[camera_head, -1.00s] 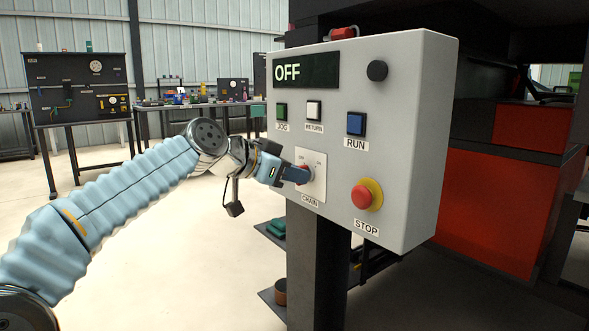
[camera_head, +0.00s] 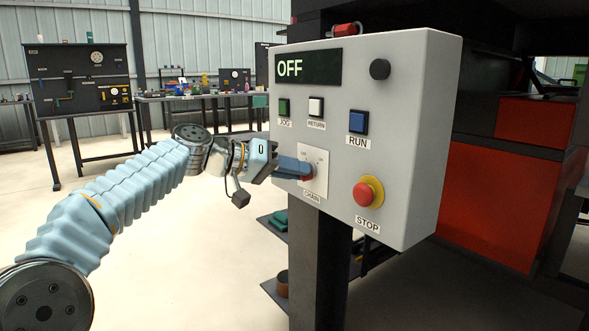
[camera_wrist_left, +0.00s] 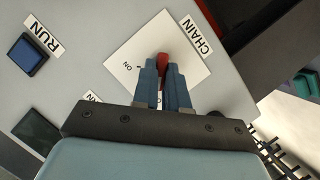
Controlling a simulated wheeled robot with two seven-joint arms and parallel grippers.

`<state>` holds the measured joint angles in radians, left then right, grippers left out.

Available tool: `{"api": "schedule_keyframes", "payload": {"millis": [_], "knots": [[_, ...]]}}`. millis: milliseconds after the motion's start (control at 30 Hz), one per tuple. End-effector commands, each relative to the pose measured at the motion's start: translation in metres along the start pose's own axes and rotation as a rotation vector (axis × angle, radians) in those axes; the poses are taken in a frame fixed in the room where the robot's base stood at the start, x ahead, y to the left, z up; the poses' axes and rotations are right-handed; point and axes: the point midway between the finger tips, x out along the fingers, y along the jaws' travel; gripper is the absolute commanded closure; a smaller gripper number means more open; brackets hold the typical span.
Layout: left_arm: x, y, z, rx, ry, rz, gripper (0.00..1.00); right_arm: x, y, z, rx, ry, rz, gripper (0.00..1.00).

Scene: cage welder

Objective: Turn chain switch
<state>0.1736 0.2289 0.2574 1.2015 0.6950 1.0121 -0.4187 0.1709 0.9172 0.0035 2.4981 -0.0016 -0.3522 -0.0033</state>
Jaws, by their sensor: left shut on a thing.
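The red chain switch (camera_head: 307,172) sits on a white plate (camera_head: 318,186) above the CHAIN label, low on the grey control panel's left side. My left gripper (camera_head: 303,170) reaches it from the left, with its blue fingers at the knob. In the left wrist view the gripper (camera_wrist_left: 168,80) is shut on the red knob (camera_wrist_left: 163,60), whose end shows between the fingertips. The ON mark beside it is visible; the fingers hide much of the plate. The panel display (camera_head: 308,67) reads OFF. My right gripper is not in view.
Green JOG (camera_head: 284,107), white RETURN (camera_head: 316,107) and blue RUN (camera_head: 358,122) buttons sit above the switch. A red STOP button (camera_head: 366,192) is at its right. A black knob (camera_head: 380,69) is at upper right. Open floor lies left of the panel post.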

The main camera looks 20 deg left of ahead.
Motion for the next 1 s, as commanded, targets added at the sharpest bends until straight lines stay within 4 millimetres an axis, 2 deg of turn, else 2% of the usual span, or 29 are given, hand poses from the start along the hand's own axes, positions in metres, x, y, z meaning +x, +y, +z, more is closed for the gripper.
{"api": "schedule_keyframes", "payload": {"millis": [300, 733, 767, 900, 1000], "knots": [[0.0001, -0.0013, 0.0004, -0.073, -0.001, 0.030, 1.00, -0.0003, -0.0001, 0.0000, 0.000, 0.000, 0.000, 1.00], [0.0002, -0.0014, 0.0005, -0.082, -0.001, 0.032, 1.00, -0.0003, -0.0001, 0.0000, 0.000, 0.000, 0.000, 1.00], [0.0002, -0.0014, 0.0005, -0.082, -0.001, 0.032, 0.84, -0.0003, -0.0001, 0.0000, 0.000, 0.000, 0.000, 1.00], [0.0001, -0.0013, 0.0004, -0.081, 0.000, 0.032, 0.63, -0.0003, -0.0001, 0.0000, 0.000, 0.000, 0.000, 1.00], [0.0001, -0.0012, 0.0003, -0.080, 0.000, 0.032, 0.62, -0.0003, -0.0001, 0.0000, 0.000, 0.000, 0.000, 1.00]]}}
